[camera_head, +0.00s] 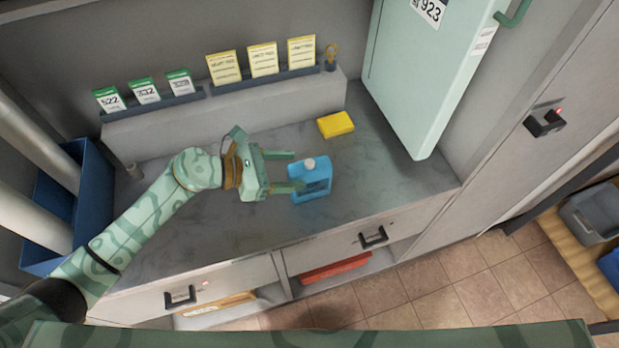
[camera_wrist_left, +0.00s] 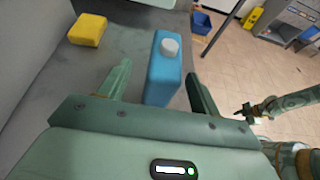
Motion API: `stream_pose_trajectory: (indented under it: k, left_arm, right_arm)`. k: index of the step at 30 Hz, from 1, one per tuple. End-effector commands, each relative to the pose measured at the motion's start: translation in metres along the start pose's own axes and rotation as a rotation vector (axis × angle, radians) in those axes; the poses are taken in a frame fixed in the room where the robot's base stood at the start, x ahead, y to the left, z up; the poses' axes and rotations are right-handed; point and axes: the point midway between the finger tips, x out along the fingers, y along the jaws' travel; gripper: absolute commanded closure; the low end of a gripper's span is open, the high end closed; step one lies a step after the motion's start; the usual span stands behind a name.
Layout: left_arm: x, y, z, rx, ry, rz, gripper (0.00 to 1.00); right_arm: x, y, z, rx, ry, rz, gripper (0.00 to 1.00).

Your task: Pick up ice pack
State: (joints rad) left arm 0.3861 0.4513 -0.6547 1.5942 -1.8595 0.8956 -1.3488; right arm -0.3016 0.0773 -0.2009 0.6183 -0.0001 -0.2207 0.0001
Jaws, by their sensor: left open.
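The ice pack (camera_head: 313,182) is a blue, bottle-like block with a pale cap, upright on the grey counter (camera_head: 215,215). My left gripper (camera_head: 297,170) is open just to its left, with its fingers pointing at it. In the left wrist view the ice pack (camera_wrist_left: 163,72) shows ahead and between the fingertips of the left gripper (camera_wrist_left: 157,69). I cannot tell if a finger touches it. My right gripper (camera_wrist_left: 246,111) shows small at the right of the left wrist view, away from the counter, its jaws too small to read.
A yellow block (camera_head: 335,124) lies behind the ice pack. A pale green cabinet door (camera_head: 425,80) hangs at the right. A ledge (camera_head: 215,110) with several cards runs along the back. A blue bin (camera_head: 95,190) stands at the left. The front counter is clear.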

Motion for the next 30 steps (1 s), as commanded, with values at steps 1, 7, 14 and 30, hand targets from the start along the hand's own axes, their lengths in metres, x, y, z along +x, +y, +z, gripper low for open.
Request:
stream_pose_trajectory:
  k: [1, 7, 14, 30]
  left_arm:
    - [0.004, -0.001, 0.000, -0.001, -0.001, 0.000, 0.36]
    - [0.036, -0.005, 0.002, -0.002, -0.002, -0.001, 0.36]
    - [0.053, -0.004, 0.002, 0.000, 0.001, 0.002, 0.36]
    - [0.052, -0.003, 0.002, 0.000, 0.000, 0.002, 0.95]
  right_arm:
    - [0.000, 0.001, -0.002, 0.000, 0.004, 0.001, 0.64]
    - [0.002, 0.001, -0.003, 0.000, 0.005, 0.001, 0.64]
    - [0.004, 0.002, -0.002, 0.000, 0.003, 0.003, 0.64]
    - [0.004, 0.003, 0.000, 0.000, 0.001, 0.004, 0.64]
